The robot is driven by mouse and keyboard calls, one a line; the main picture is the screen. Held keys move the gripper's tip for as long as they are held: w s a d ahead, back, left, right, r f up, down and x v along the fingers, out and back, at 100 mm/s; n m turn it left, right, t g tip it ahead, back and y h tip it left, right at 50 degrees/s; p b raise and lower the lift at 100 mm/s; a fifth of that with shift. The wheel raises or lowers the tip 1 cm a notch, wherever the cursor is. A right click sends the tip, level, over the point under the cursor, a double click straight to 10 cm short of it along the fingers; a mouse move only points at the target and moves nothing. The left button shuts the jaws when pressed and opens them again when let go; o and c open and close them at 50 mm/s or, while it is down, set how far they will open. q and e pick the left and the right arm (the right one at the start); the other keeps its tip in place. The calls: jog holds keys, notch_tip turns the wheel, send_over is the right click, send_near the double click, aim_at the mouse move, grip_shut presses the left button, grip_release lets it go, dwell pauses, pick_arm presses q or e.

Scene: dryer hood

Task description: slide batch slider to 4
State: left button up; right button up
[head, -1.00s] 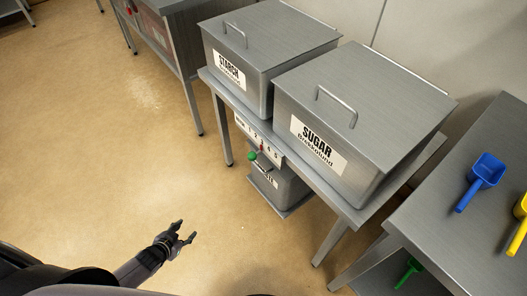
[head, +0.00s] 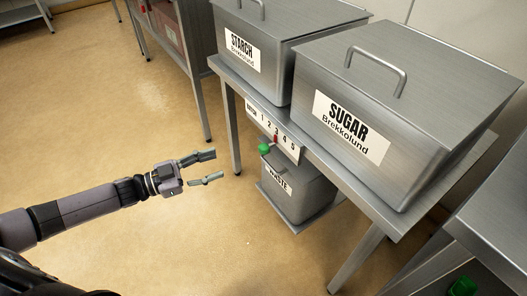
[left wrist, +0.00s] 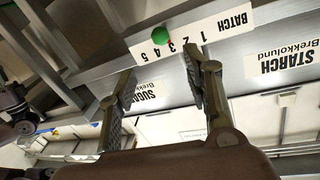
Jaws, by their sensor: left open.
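The batch slider's white scale plate (head: 256,110), numbered 1 to 5, is fixed to the table's front edge under the containers. Its green knob (head: 264,149) sticks out below the plate, and a small red pointer (head: 276,139) stands at about 3. In the left wrist view the scale plate (left wrist: 218,27) and green knob (left wrist: 161,35) appear upside down, beyond the fingertips. My left gripper (head: 216,166) is open and empty, to the left of the knob and apart from it. Its two spread fingers also show in the left wrist view (left wrist: 160,67). My right gripper is not seen.
The starch container (head: 275,45) and sugar container (head: 400,95) stand on the metal table (head: 365,190). A waste bin (head: 302,195) sits below the slider. Another metal table (head: 490,215) is at the right. The floor around my left arm is clear.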

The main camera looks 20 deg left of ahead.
pick_arm(q)
jog(key=b, duration=0.1)
send_near(264, 149)
jog(key=w+a+x, duration=0.1)
jog(key=x, duration=0.7)
jog(key=f+x, duration=0.1)
jog(key=x, duration=0.1)
jog(key=shift+d+b, duration=0.3)
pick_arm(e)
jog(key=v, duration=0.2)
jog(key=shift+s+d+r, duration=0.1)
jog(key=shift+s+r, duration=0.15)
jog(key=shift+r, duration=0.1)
pick_arm(q)
grip_shut()
